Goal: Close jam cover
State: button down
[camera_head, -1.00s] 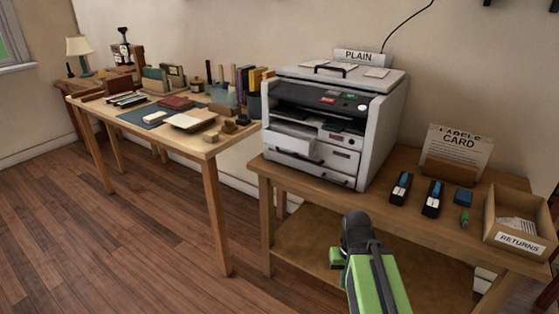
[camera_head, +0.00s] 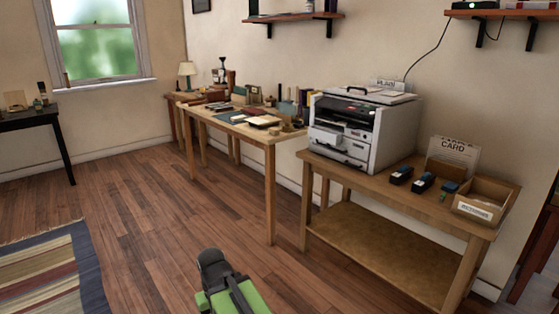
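The white and grey printer (camera_head: 398,138) stands on the left part of a wooden table. A dark opening (camera_head: 345,108) shows across its upper front. A pale flap or tray (camera_head: 325,134) sticks out at the lower left of the front. I cannot tell for sure which part is the jam cover. My gripper (camera_head: 211,260) shows at the bottom as a dark end on my green arm. It is over the floor, well apart from the printer. Its fingers cannot be made out.
The printer's table (camera_head: 375,250) also holds dark staplers (camera_head: 423,182), a card sign (camera_head: 453,155) and a returns box (camera_head: 482,203). A cluttered wooden desk (camera_head: 270,190) stands to the left. A striped rug (camera_head: 45,270) lies at left. The floor (camera_head: 160,210) between is clear.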

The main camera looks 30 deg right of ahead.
aim_at(334, 138)
jog(key=z, duration=0.3)
jog(key=i, duration=1.35)
jog(key=u, duration=0.7)
jog(key=k, duration=0.75)
jog(key=z, duration=0.15)
jog(key=i, duration=0.75)
jog(key=u, duration=0.05)
